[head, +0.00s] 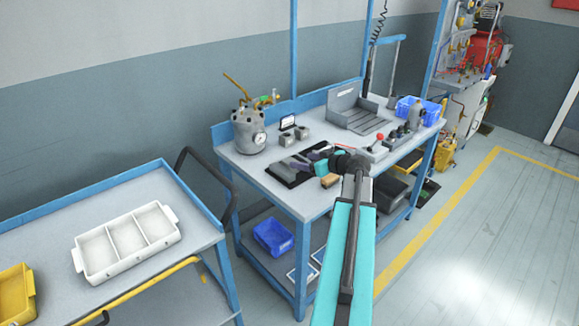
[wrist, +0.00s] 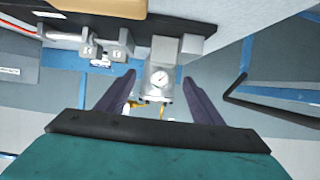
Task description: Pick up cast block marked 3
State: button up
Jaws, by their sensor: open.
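Two small grey blocks stand on the bench in the head view, a left one (head: 285,139) and a right one (head: 302,133), behind the dark tray. In the wrist view two grey blocks, one (wrist: 88,46) and another (wrist: 121,46), show left of the gauge, each with a small pale label. I cannot read a 3 on either. My gripper (head: 302,162) is over the front of the bench near the dark tray. In the wrist view its two purple fingers (wrist: 160,98) are spread apart, with nothing held between them.
A grey pressure pot with a gauge (head: 247,132) stands at the bench's left end. A dark tray (head: 289,181), a grey stepped fixture (head: 355,112) and a blue bin (head: 418,111) are also there. A white three-part tray (head: 92,273) lies on the blue cart at left.

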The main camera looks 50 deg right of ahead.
aim_at(288, 159)
jog(key=shift+x, duration=1.15)
jog(key=shift+w, duration=0.1)
jog(key=shift+p+x, duration=1.2)
jog(key=shift+x, duration=1.3)
jog(key=shift+a, duration=0.15)
jog(key=c, duration=1.4)
jog(key=shift+r, duration=0.1)
notch_tip(288, 159, up, 10)
jog(key=b, duration=0.2)
